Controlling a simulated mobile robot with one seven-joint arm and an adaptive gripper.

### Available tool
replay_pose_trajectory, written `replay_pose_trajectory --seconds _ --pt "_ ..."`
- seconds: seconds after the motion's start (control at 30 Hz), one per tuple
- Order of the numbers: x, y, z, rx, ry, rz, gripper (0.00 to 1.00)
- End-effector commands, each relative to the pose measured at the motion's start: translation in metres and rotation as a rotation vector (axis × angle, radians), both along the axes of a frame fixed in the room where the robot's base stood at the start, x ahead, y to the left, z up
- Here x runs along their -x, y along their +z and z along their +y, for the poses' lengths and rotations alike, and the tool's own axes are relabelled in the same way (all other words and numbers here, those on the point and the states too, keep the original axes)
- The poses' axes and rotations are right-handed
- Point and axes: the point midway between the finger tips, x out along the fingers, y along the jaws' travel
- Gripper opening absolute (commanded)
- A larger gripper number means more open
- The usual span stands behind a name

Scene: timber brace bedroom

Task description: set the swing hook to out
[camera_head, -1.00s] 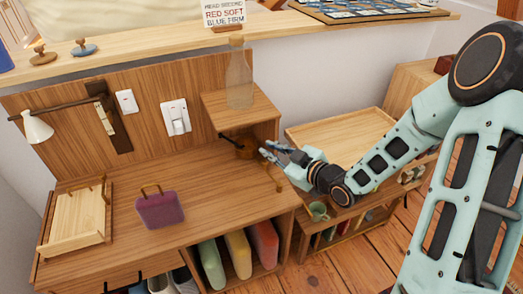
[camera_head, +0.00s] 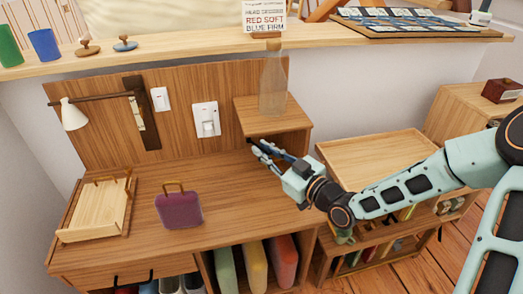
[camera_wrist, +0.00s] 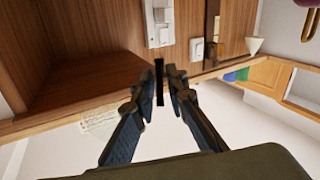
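My gripper (camera_head: 262,150) reaches in beneath the small raised shelf at the right end of the desk. In the wrist view its two fingertips (camera_wrist: 164,78) are close together, with a narrow dark bar (camera_wrist: 159,82) between them. That bar may be part of the swing hook. I cannot tell whether the fingers press on it. In the head view my fingers cover the area under the shelf, so the hook and its position cannot be made out there.
A clear bottle (camera_head: 273,85) stands on the raised shelf (camera_head: 285,118), just above my gripper. A switch (camera_head: 206,120) is on the back panel (camera_head: 180,105). A purple bag (camera_head: 180,210) and a wooden tray (camera_head: 95,210) are on the desk.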

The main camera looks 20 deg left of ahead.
Motion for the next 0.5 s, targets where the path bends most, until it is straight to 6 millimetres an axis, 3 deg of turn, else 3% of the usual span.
replay_pose_trajectory --seconds 0.13,0.43,0.5 --pt "-0.0055 -0.0001 0.0095 0.0 0.0 0.0 0.13" --pt "-0.0066 0.0 0.0108 0.001 -0.001 0.0 0.13" --pt "-0.0066 0.0 0.0108 0.001 -0.001 0.0 0.05"
